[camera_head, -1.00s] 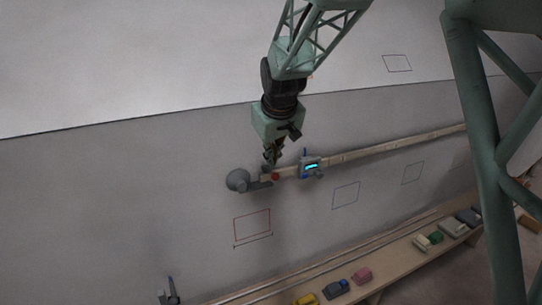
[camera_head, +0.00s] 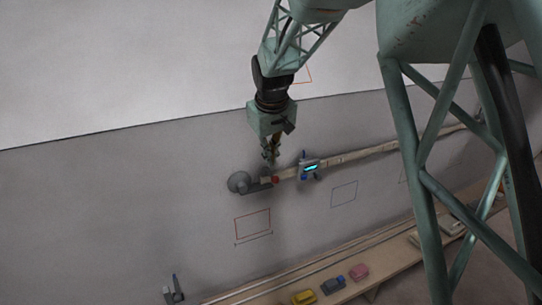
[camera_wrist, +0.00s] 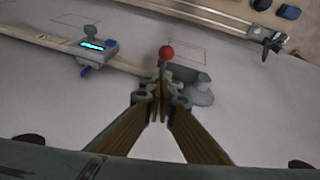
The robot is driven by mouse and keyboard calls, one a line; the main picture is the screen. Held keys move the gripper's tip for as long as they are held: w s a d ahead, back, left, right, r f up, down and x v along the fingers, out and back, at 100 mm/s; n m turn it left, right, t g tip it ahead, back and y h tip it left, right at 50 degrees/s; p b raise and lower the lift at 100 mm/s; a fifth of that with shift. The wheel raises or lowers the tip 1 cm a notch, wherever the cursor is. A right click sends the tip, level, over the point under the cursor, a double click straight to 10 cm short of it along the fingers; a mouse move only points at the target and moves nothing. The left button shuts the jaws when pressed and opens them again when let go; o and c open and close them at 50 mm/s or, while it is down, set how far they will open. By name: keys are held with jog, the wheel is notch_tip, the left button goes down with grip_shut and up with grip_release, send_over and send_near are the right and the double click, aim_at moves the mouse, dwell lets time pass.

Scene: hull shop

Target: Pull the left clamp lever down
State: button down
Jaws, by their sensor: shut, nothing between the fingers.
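The left clamp (camera_head: 239,182) is a grey round body on the grey wall, at the left end of a wooden strip. A grey arm reaches right from it, and a red ball knob (camera_head: 275,180) shows beside that arm. My gripper (camera_head: 270,159) points down, just above the knob and arm, shut and empty. In the wrist view, the red knob (camera_wrist: 166,52) appears just beyond the closed fingertips (camera_wrist: 160,88). I cannot tell whether the fingers touch the lever.
A box with a lit blue display (camera_head: 309,168) sits on the wooden strip (camera_head: 350,156), right of my gripper. Another small clamp (camera_head: 174,291) is at lower left. The wall between is clear.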

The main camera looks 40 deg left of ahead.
jog(key=shift+w+a+r+g+h+p, duration=0.3)
jog(key=shift+a+r+g+h+p, duration=0.25)
jog(key=shift+p, duration=1.9)
